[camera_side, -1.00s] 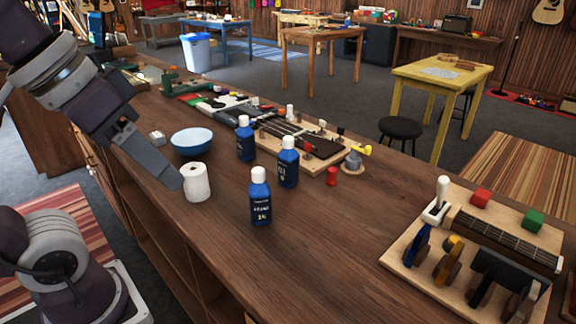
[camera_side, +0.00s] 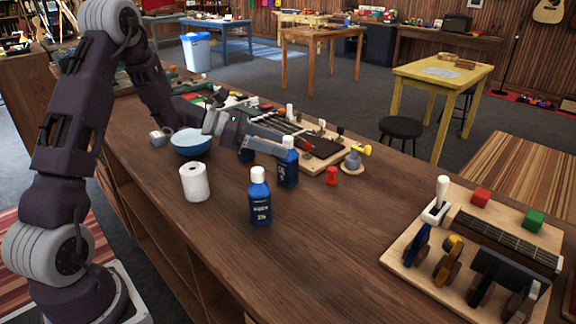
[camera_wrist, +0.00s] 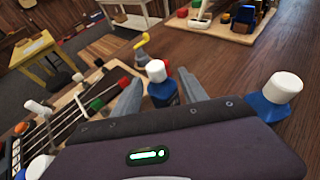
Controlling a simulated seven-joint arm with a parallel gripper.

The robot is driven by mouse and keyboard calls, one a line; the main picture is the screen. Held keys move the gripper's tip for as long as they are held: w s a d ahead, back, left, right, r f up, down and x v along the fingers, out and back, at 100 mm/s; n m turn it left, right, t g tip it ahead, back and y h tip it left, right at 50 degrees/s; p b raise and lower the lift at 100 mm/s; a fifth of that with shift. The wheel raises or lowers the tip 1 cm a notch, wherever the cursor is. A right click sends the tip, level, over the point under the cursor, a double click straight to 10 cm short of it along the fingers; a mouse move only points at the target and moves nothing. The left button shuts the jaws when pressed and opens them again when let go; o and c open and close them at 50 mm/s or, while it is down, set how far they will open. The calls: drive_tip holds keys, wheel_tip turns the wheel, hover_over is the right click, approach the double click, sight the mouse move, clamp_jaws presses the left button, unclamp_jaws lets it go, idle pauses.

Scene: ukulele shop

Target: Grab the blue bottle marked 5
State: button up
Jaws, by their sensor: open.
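Three blue bottles with white caps stand upright on the wooden counter. The front bottle (camera_side: 260,205) is clear of my gripper, and it also shows at the right of the wrist view (camera_wrist: 270,106). The right-hand bottle (camera_side: 289,170) is at my gripper's fingertips. In the wrist view this bottle (camera_wrist: 161,92) stands between the two spread fingers. The third bottle (camera_side: 245,155) is mostly hidden behind my gripper. My gripper (camera_side: 281,146) is open, its fingers reaching around the right-hand bottle's upper part. The label numbers are too small to read surely, so I cannot tell which is 5.
A white paper roll (camera_side: 195,183) and a blue bowl (camera_side: 191,142) stand to the left. A guitar neck on a board (camera_side: 323,165) lies behind the bottles. A small red piece (camera_side: 331,176) is just right of them. The counter's front middle is clear.

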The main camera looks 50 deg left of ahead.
drive_tip(key=x, duration=0.6)
drive_tip(key=shift+w+r, duration=0.25)
drive_tip(key=shift+r, duration=0.15)
drive_tip(key=c, duration=1.1)
drive_tip(key=shift+s+a+f, duration=0.1)
drive_tip(key=shift+f, duration=0.1)
